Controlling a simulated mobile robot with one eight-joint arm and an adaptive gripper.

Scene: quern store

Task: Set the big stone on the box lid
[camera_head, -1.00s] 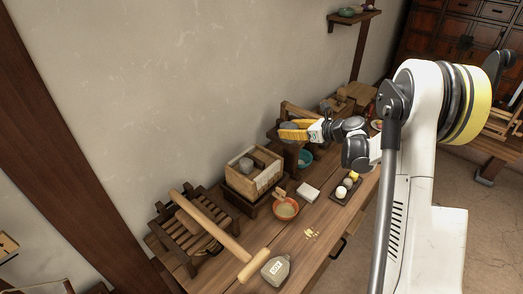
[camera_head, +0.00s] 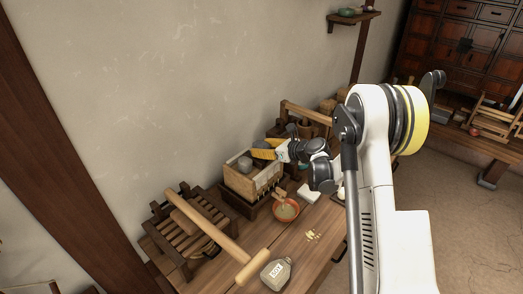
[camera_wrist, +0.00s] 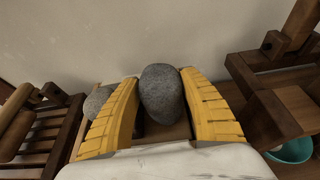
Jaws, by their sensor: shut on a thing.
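The big grey stone (camera_wrist: 162,95) is between the yellow fingers of my gripper (camera_wrist: 164,108) in the wrist view. My gripper also shows in the head view (camera_head: 263,153), above the back right of the wooden box (camera_head: 241,185). The stone is mostly hidden behind the fingers there. A second, smaller-looking grey stone (camera_head: 245,164) sits at the box top; it also shows left of my fingers in the wrist view (camera_wrist: 97,103). A brown board (camera_wrist: 167,132), perhaps the lid, shows below the held stone. I cannot tell whether the stone touches it.
A slatted wooden rack with a long mallet (camera_head: 215,232) lies left of the box. A wooden frame (camera_wrist: 280,95) and teal bowl (camera_wrist: 292,150) stand to the right.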

